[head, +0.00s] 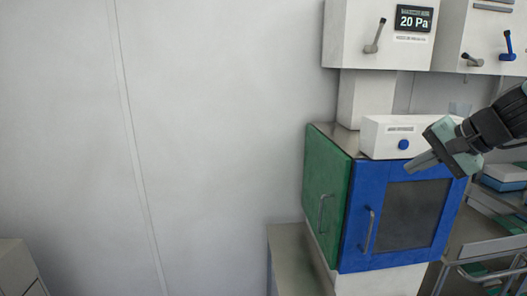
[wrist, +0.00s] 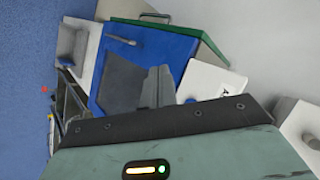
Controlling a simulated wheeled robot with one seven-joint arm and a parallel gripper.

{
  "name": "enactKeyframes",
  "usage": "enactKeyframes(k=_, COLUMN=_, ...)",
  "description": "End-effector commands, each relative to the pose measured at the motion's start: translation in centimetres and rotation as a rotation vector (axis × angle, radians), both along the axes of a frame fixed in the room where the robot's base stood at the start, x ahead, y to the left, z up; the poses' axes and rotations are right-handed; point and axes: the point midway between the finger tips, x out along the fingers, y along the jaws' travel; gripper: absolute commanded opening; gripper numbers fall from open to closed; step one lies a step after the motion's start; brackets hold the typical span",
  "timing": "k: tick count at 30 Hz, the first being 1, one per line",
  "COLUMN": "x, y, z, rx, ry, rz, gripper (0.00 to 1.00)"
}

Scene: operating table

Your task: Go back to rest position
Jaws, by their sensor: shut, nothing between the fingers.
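My gripper (head: 422,162) is at the right of the head view, in front of the upper right part of a cabinet with a blue door (head: 363,230) and a green side door (head: 327,184). Its fingers are shut with nothing between them and point down to the left. In the wrist view, the gripper fingers (wrist: 158,88) show above the green-grey gripper body, in front of the blue door (wrist: 150,50). Both cabinet doors look closed.
A white box with a blue knob (head: 385,137) stands on the cabinet, close behind my gripper. Wall units with a 20 Pa display (head: 413,19) and levers hang above. A metal cart (head: 482,247) stands at the lower right. The wall at left is bare.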

Motion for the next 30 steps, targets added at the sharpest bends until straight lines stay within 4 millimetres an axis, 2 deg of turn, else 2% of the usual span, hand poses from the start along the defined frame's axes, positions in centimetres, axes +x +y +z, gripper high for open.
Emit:
enactKeyframes(k=1, x=-0.9, y=3.1, z=-1.5, rx=-0.023, ry=0.031, rz=0.084, gripper=0.0)
enactKeyframes(k=5, x=-5.0, y=10.8, z=-5.3, rx=-0.121, ry=0.12, rz=0.338, gripper=0.0)
enactKeyframes(k=6, x=-6.7, y=13.0, z=-6.5, rx=-0.161, ry=0.145, rz=0.424, gripper=0.0)
enactKeyframes(k=8, x=-9.5, y=15.9, z=-8.3, rx=-0.226, ry=0.18, rz=0.557, gripper=0.0)
enactKeyframes(k=9, x=-11.5, y=17.6, z=-9.5, rx=-0.275, ry=0.2, rz=0.649, gripper=0.0)
enactKeyframes(k=12, x=-16.8, y=20.8, z=-12.3, rx=-0.41, ry=0.234, rz=0.879, gripper=0.0)
enactKeyframes(k=16, x=-22.5, y=22.6, z=-15.1, rx=-0.583, ry=0.241, rz=1.132, gripper=0.0)
enactKeyframes(k=18, x=-24.7, y=22.8, z=-16.1, rx=-0.66, ry=0.233, rz=1.237, gripper=0.0)
enactKeyframes(k=21, x=-26.6, y=22.8, z=-17.0, rx=-0.74, ry=0.218, rz=1.338, gripper=0.0)
enactKeyframes(k=25, x=-27.7, y=22.8, z=-17.4, rx=-0.788, ry=0.207, rz=1.396, gripper=0.0)
enactKeyframes(k=30, x=-27.7, y=22.7, z=-17.4, rx=-0.793, ry=0.206, rz=1.4, gripper=0.0)
